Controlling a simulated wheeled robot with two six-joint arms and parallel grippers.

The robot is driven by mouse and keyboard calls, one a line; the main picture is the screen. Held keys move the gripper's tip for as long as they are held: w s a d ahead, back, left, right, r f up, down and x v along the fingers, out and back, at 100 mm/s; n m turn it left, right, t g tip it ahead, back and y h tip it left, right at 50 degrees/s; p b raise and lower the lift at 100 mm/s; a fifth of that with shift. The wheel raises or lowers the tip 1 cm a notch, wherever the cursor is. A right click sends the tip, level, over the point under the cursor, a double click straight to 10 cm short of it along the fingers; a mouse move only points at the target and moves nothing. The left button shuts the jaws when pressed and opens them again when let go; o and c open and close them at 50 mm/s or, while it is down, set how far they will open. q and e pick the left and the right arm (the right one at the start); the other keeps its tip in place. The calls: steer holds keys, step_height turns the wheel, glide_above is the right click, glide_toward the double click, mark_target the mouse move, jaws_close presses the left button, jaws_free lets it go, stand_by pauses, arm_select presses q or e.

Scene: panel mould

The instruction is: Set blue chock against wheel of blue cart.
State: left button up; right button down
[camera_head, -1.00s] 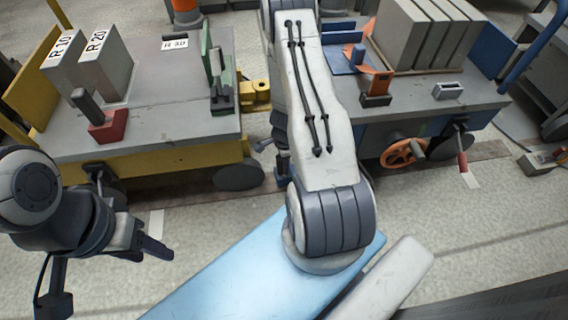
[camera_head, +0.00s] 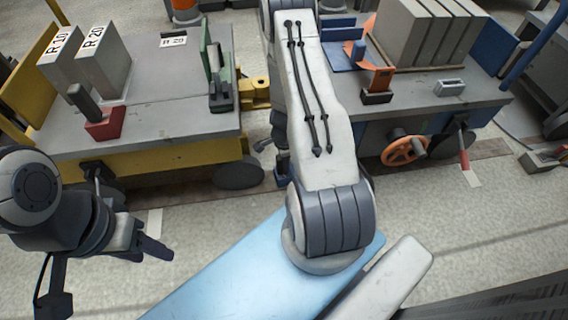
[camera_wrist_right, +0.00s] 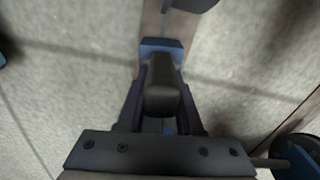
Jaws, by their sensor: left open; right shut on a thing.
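The blue chock (camera_wrist_right: 162,46) has a dark grey upright grip, and my right gripper (camera_wrist_right: 162,95) is shut on that grip. In the head view my right forearm hides most of this gripper and the chock, low near the floor between the two carts. The blue cart (camera_head: 470,120) stands at the right with a dark wheel (camera_head: 447,145) under its front; its left end is hidden by my arm. In the wrist view a dark rounded thing, perhaps a wheel, shows beyond the chock, apart from it. My left gripper (camera_head: 146,246) is open and empty at the left.
The yellow cart (camera_head: 150,160) stands at the left, carrying a red chock (camera_head: 105,123) and grey blocks. An orange handwheel (camera_head: 403,151) sticks out from the blue cart's front. A small grey-and-red item (camera_head: 545,160) lies on the floor at right.

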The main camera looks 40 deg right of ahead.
steer(key=shift+f, duration=0.1)
steer(key=shift+c, duration=2.4)
jaws_free()
step_height(320, 180, up, 11)
steer(key=p, duration=1)
steer(key=shift+f, duration=0.15)
steer(key=shift+f, duration=0.1)
